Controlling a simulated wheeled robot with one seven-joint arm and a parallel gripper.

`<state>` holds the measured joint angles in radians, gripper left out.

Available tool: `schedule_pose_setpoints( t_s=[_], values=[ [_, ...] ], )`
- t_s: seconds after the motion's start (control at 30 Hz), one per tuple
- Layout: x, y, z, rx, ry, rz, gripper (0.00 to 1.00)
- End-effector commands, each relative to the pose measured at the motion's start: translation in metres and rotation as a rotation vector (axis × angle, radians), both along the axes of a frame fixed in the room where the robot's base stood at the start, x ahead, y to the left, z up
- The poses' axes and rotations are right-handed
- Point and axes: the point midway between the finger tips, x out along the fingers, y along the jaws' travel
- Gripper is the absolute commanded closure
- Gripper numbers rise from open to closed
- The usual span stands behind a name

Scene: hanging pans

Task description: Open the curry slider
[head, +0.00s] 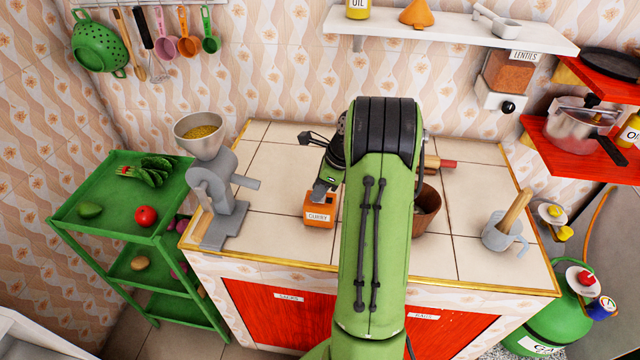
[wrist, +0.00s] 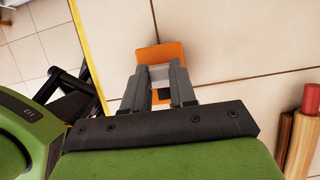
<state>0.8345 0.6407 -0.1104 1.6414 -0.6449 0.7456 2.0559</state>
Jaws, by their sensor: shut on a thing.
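The curry box (head: 319,212) is a small orange container with a white "CURRY" label, upright on the tiled counter left of my arm. My gripper (head: 322,192) reaches down onto its top from above. In the wrist view, the orange box (wrist: 161,53) shows beyond my gripper (wrist: 160,72). The two dark fingers are closed on a light grey piece at the box, which appears to be the curry slider (wrist: 159,76). My fingers hide part of the slider and the box top, so how far it is open cannot be told.
A grey grinder (head: 220,195) stands on the counter's left. The tiles around the box's front and left are clear.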

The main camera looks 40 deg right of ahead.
Motion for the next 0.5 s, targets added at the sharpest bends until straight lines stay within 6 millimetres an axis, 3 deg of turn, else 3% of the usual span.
schedule_pose_setpoints(
  t_s=[0.1, 0.13, 0.3, 0.5],
  values=[
    [0.0001, 0.0001, -0.0013, 0.000, 0.000, 0.000, 1.00],
    [0.0000, 0.0000, -0.0012, 0.000, 0.000, 0.000, 0.72],
    [0.0000, 0.0000, -0.0012, 0.000, 0.000, 0.001, 0.47],
    [0.0001, 0.0001, -0.0010, 0.000, 0.000, 0.001, 0.47]
  ],
)
